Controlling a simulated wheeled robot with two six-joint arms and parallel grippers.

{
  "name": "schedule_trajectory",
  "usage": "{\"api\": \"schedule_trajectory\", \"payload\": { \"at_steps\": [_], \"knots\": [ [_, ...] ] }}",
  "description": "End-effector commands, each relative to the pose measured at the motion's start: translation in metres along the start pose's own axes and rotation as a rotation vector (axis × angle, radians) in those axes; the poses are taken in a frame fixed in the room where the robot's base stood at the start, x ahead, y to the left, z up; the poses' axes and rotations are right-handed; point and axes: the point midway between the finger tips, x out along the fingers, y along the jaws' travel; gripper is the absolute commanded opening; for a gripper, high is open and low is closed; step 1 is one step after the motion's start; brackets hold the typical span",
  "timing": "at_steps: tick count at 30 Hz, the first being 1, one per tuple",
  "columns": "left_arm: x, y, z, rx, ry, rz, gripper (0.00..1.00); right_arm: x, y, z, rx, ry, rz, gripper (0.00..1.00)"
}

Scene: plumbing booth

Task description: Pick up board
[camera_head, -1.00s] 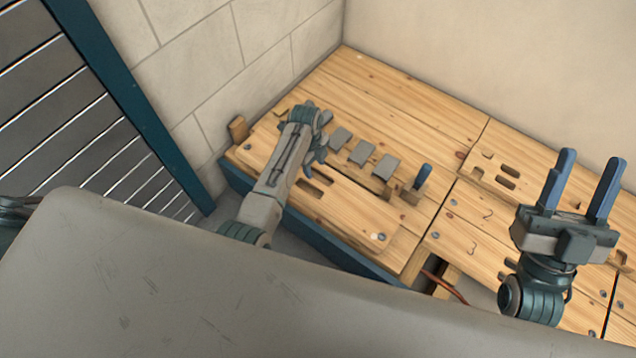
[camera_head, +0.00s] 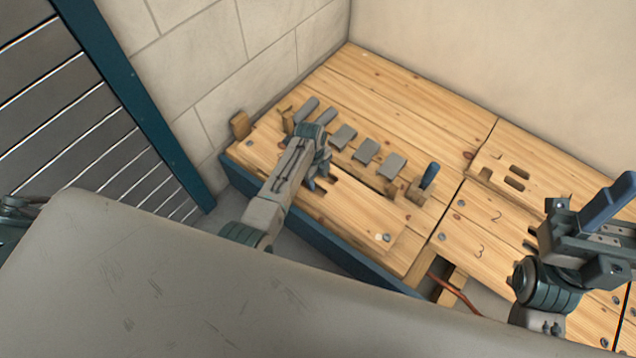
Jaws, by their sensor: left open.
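My right gripper (camera_head: 606,205) is raised at the right, away from the board. One blue finger shows clearly; the gap between its fingers is hard to see.
A slotted wood piece (camera_head: 505,172) lies farther right.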

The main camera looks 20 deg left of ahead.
Motion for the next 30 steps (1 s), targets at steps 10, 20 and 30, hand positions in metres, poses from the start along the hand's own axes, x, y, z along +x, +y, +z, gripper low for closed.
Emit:
{"api": "schedule_trajectory", "payload": {
  "at_steps": [10,20,30],
  "knots": [
    [0.0001,-0.0004,-0.0001,0.000,0.000,-0.001,0.24,0.0008,0.0001,0.0000,0.000,0.001,0.001,0.45],
    [-0.0014,-0.0016,0.0000,0.000,-0.001,-0.004,0.00,0.0009,0.0002,0.0002,0.000,0.000,0.001,0.45],
    [-0.0058,-0.0015,-0.0005,0.000,-0.001,-0.004,0.00,0.0025,0.0005,0.0031,0.003,-0.032,0.001,0.45]
  ]
}}
